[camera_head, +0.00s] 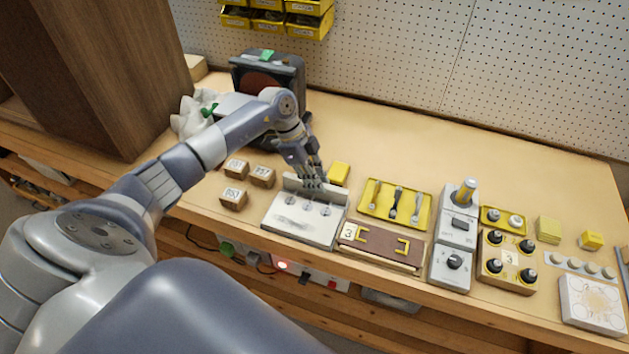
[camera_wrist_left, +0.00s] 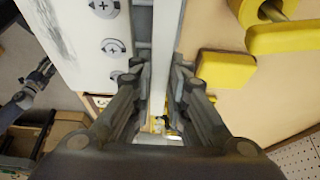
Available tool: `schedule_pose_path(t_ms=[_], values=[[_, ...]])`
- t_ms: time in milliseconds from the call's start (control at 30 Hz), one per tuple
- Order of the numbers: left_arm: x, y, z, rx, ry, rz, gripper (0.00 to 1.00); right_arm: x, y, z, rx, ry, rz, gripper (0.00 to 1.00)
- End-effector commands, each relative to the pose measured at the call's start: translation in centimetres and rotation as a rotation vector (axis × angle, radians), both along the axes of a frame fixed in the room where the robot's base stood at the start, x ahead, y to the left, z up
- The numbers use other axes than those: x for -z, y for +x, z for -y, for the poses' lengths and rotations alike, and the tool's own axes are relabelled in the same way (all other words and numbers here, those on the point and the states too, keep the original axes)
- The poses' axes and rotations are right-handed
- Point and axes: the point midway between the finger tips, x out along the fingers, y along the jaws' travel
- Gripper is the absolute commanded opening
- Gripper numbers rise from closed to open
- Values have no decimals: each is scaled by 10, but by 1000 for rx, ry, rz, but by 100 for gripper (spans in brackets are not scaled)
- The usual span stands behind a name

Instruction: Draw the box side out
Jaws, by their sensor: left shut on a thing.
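The box (camera_head: 292,226) is a flat light-grey case with several round screw heads on its top, lying near the bench's front edge. Its side (camera_head: 320,191) is a pale upright panel along the box's back edge, standing higher than the top. My left gripper (camera_head: 312,180) is over that panel and shut on it. In the left wrist view the panel (camera_wrist_left: 163,60) runs as a pale strip between the two fingers (camera_wrist_left: 160,100), beside the screw-topped face (camera_wrist_left: 75,45). The fingers partly hide the panel. A small blue-grey arm part at that view's left edge looks like my right gripper (camera_wrist_left: 38,80); its fingers are unclear.
A yellow block (camera_head: 339,173) stands close behind the panel. Wooden number blocks (camera_head: 236,167) lie left of the box. A yellow tray (camera_head: 427,223) and a brown case (camera_head: 381,246) lie to its right. The bench behind the tray is clear.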

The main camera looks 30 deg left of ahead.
Motion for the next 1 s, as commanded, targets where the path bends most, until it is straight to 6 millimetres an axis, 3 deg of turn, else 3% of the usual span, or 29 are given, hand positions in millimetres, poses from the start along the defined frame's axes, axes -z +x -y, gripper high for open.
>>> schedule_pose_path(t_ms=[33,100,533,1000], values=[[-5,5,-2,-5,1,15,19,0,-2,0,0,0,-2,40],[-5,5,-2,-5,1,15,35,0,-5,0,0,-1,-7,40],[-10,2,-4,-3,2,8,35,0,-7,-2,1,2,-11,40],[-93,-4,-38,-3,2,10,35,0,-7,-2,1,2,-10,40]])
